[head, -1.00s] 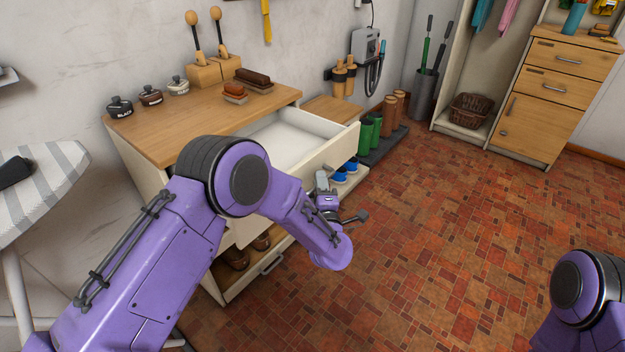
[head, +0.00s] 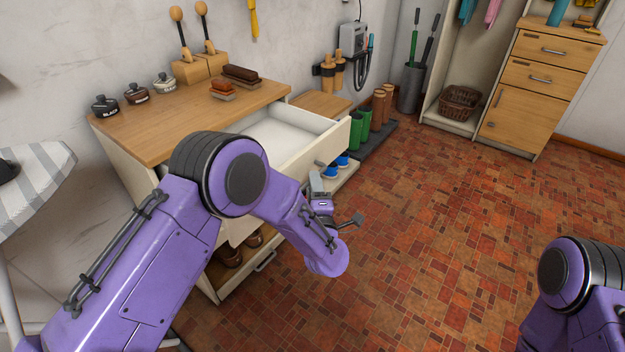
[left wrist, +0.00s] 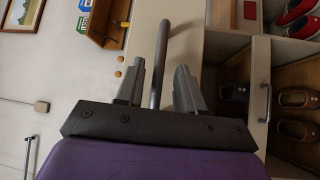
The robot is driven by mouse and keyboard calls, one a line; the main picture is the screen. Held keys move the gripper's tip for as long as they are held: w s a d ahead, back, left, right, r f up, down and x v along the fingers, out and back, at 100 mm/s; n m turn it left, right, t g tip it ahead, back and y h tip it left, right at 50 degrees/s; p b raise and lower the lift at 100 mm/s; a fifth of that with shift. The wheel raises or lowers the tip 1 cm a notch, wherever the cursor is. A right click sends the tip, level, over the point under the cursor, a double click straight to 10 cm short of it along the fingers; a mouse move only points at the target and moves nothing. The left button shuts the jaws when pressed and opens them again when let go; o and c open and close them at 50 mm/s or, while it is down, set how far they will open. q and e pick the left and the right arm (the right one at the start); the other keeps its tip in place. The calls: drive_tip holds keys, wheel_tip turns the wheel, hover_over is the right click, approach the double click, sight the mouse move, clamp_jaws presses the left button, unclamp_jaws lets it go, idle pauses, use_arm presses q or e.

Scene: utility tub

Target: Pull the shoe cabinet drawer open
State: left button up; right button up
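The shoe cabinet (head: 150,125) has a wooden top and cream sides and stands against the wall. Its upper drawer (head: 318,143) is pulled out, with an empty white inside. My left gripper (head: 325,168) is just in front of the drawer front, and my own arm hides part of it. In the left wrist view, a dark bar handle (left wrist: 163,40) runs between the fingers of my left gripper (left wrist: 160,68). The fingers are apart, with a gap visible on both sides of the bar. My right gripper is out of view; only part of that arm shows.
Shoes stand on the cabinet's low shelf, behind a lower handle (head: 265,262). Green boots (head: 360,130) and blue shoes (head: 341,162) stand beside it. An ironing board (head: 35,185) is at the left. The tiled floor (head: 440,220) is clear to the right.

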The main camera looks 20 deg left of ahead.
use_arm(q)
drive_tip(key=v, duration=0.8)
drive_tip(key=s+a+f+m+g+h+p, duration=0.5)
drive_tip(key=s+a+f+m+g+h, duration=0.15)
drive_tip(key=s+f+m, duration=0.5)
drive_tip(key=s+a+f+m+g+y+p, duration=0.1)
drive_tip(key=s+a+g+p, duration=0.2)
drive_tip(key=s, duration=0.8)
drive_tip(key=s+a+m+g+y+p, duration=0.1)
drive_tip(key=s+a+m+g+p, duration=0.1)
drive_tip(key=s+a+g, duration=0.3)
drive_tip(key=s+a+p, duration=0.1)
drive_tip(key=s+a, duration=0.2)
drive_tip(key=s, duration=0.3)
drive_tip(key=shift+f+p, duration=0.35)
drive_tip(key=shift+p, duration=0.05)
